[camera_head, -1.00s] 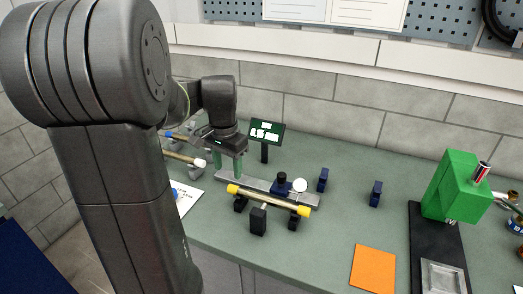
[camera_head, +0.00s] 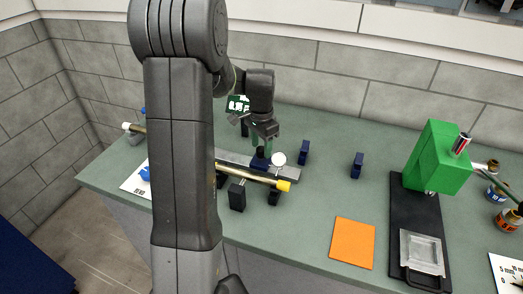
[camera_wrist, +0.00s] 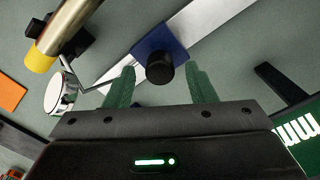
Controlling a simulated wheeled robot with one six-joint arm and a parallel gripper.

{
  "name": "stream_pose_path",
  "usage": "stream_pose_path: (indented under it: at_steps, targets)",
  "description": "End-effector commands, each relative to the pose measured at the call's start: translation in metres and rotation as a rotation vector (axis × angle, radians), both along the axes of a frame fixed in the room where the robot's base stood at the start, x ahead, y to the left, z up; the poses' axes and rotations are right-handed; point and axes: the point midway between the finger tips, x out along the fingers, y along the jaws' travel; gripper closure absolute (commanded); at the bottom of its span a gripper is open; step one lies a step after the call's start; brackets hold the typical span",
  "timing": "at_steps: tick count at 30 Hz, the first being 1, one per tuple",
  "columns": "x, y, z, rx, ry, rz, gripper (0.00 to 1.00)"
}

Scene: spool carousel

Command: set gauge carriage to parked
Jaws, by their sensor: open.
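The gauge carriage is a dark blue block (camera_wrist: 152,38) with a black knob (camera_wrist: 160,69), seated on a grey metal rail (camera_wrist: 218,22). A round white dial gauge (camera_wrist: 61,93) is joined to it by a thin arm, and the dial also shows in the head view (camera_head: 279,158). My gripper (camera_head: 262,144) points down over the carriage. In the wrist view its two green fingers (camera_wrist: 159,72) are apart, one on each side of the knob. I see no clear contact with it. In the head view, my arm hides the rail's left part.
A yellow-ended bar (camera_head: 284,186) lies on black supports in front of the rail. Dark blue stands (camera_head: 303,152) (camera_head: 357,165) are to the right. A green sign (camera_head: 237,103) stands behind. An orange sheet (camera_head: 352,243) and a green press (camera_head: 437,158) are farther right.

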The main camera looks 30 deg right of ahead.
Motion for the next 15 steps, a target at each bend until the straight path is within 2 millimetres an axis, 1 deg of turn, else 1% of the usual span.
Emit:
stream_pose_path:
  at_steps: [1, 3, 6, 10, 15]
  targets:
    - [-0.001, 0.001, -0.008, 0.003, 0.004, 0.000, 0.50]
    - [0.000, 0.000, -0.016, 0.003, 0.003, 0.000, 0.50]
    - [0.000, 0.000, -0.025, 0.001, 0.001, 0.000, 0.50]
    - [0.000, 0.000, -0.030, 0.000, 0.000, 0.001, 0.50]
    - [0.000, 0.000, -0.030, 0.000, 0.000, 0.001, 0.50]
